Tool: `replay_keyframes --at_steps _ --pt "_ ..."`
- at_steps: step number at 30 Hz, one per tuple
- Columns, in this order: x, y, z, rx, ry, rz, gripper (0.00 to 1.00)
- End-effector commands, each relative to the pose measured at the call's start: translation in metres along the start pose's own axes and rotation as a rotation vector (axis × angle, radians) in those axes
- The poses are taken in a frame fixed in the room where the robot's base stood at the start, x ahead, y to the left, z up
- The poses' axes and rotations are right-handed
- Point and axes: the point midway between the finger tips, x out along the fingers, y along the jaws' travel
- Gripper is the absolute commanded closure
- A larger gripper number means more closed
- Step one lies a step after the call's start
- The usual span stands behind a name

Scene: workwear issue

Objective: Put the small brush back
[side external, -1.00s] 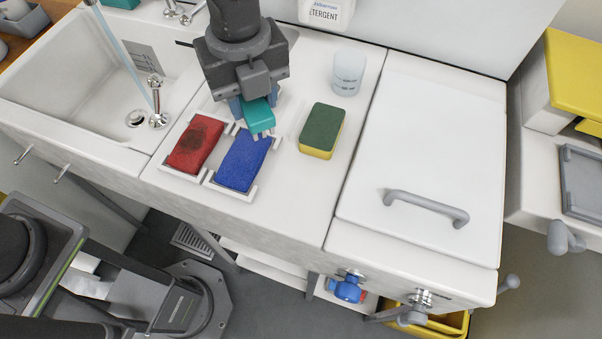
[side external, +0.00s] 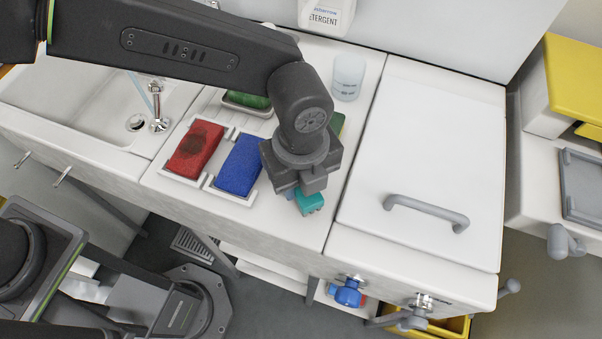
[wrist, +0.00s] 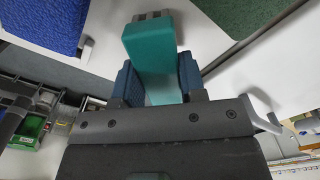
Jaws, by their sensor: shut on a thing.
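The small brush is a teal block with grey bristle tufts at its end. In the wrist view the teal brush (wrist: 150,45) is clamped between the two blue pads of my gripper (wrist: 158,85). In the side view my gripper (side external: 298,192) is over the front part of the counter, right of the blue sponge, and the brush (side external: 310,203) shows below it. The brush looks held off the counter; the exact height cannot be told.
A red sponge (side external: 195,149) and a blue sponge (side external: 239,165) sit in white holders at left. A green item (side external: 246,100) lies in a tray behind them. A green sponge (side external: 337,124) is mostly hidden behind my wrist. A cup (side external: 348,78) and a handled lid (side external: 440,125) stand right.

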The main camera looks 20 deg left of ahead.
Motion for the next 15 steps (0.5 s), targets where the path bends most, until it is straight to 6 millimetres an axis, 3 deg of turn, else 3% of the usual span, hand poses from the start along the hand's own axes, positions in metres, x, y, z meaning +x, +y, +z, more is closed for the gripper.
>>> replay_keyframes --at_steps 8,9,15 --pt "0.0021 0.0 0.0002 0.0 0.0 0.0 0.81" --pt "0.0028 0.0 0.0002 0.0 0.0 0.0 0.61" --pt "0.0024 0.0 0.0002 0.0 0.0 0.0 0.42"
